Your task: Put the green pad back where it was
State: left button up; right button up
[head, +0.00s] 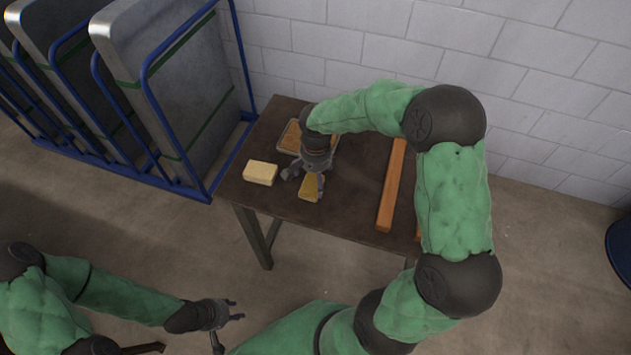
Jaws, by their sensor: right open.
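No clearly green pad shows in the head view. A yellow-brown pad (312,188) lies on the dark table, partly hidden by my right gripper (304,184). My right gripper points down over it with fingers spread; I cannot tell whether they touch it. A pale yellow block (260,172) lies to the left, near the table's left edge. A shallow tray (333,151) with something brown inside stands behind the gripper, partly covered by it. My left gripper (229,328) is low in front of the table, empty, with its fingers apart.
The dark table (352,188) stands near a white block wall. A dark blue drum (621,250) is at far right.

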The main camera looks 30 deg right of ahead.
aim_at(316, 185)
notch_tip(316, 185, up, 8)
jog(key=p, duration=0.1)
jog(key=shift+f+p, duration=0.2)
jog(key=shift+p, duration=0.1)
